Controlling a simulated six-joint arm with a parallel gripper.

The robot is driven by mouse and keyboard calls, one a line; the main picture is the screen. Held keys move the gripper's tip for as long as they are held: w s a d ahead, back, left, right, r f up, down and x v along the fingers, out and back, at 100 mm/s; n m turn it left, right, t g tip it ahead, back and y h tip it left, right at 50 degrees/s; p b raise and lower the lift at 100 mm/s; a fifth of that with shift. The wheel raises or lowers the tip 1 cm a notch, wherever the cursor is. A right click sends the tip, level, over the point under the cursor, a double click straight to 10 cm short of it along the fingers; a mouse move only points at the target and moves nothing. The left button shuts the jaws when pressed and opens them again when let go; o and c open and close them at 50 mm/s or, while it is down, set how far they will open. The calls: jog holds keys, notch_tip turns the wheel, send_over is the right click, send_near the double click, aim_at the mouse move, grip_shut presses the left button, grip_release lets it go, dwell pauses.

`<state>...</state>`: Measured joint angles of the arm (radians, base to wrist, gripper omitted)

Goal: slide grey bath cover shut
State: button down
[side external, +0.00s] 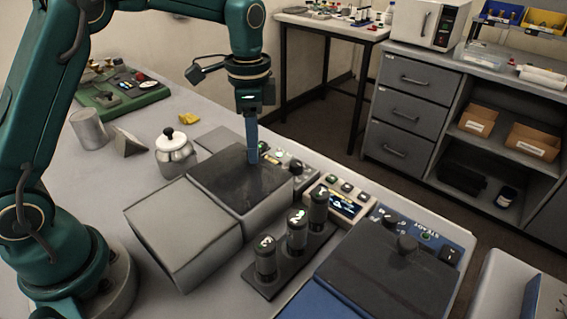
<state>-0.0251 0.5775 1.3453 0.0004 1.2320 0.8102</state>
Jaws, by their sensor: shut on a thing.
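The grey bath (262,218) stands mid-table, with small buttons and knobs on the panel along its far right side. A dark, glossy flat cover (215,179) lies over its top. My gripper (253,163) points straight down at the cover's far right part. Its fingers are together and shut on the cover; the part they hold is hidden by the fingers. I cannot tell whether any of the bath's opening is uncovered.
A pale grey box (185,228) adjoins the bath at front left. A rack (282,262) with several numbered dark cylinders stands in front. A blue bath (385,275) with a knobbed dark cover is at right.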

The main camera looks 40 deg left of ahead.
jog(key=c, duration=0.6)
grip_release()
jog(key=shift+w, duration=0.2)
jog(key=shift+r, duration=2.6)
jog(key=shift+r, duration=0.25)
notch_tip(320, 180, up, 5)
jog(key=t, duration=0.2)
send_over(247, 168)
jog(key=s+r+n+t, duration=0.1)
jog(key=s+r+n, duration=0.15)
jog(key=s, duration=0.35)
jog(key=s+f+n+t, duration=0.1)
jog(key=s+f+n, duration=0.1)
jog(key=s, duration=0.1)
jog(key=s+f+n+t, duration=0.1)
jog(key=s+f+n, duration=0.1)
jog(key=s, duration=0.1)
jog(key=s+f+n, duration=0.2)
jog(key=s+f, duration=0.1)
jog(key=shift+d+n+t, duration=0.25)
jog(key=shift+t, duration=0.15)
